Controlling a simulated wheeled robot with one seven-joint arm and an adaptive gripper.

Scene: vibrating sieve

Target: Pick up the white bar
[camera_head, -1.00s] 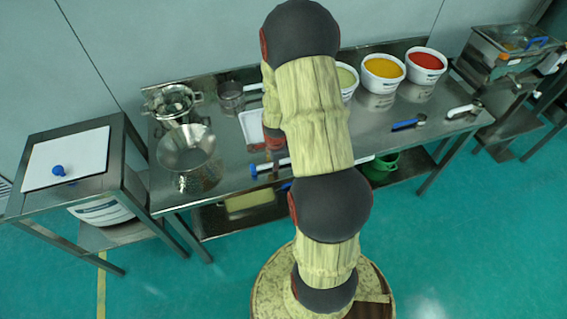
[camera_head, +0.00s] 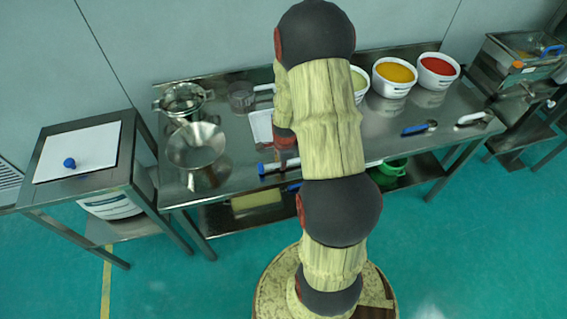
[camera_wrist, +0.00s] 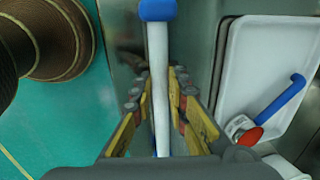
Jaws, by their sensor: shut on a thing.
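The white bar (camera_wrist: 157,70) with a blue end (camera_wrist: 157,9) runs up the middle of the wrist view. My gripper (camera_wrist: 160,95) has its fingers on both sides of the bar and is shut on it. In the head view the bar's blue end (camera_head: 262,169) and a short white part show near the table's front edge, left of my arm. My arm hides the rest of the bar and most of my gripper there. I cannot tell whether the bar is lifted off the table.
A white tray (camera_wrist: 245,65) lies right of the bar, with a blue-handled tool (camera_wrist: 282,105) on it. The steel table (camera_head: 225,112) also holds a metal funnel (camera_head: 196,146) and tubs of yellow (camera_head: 394,77) and red (camera_head: 437,70) material.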

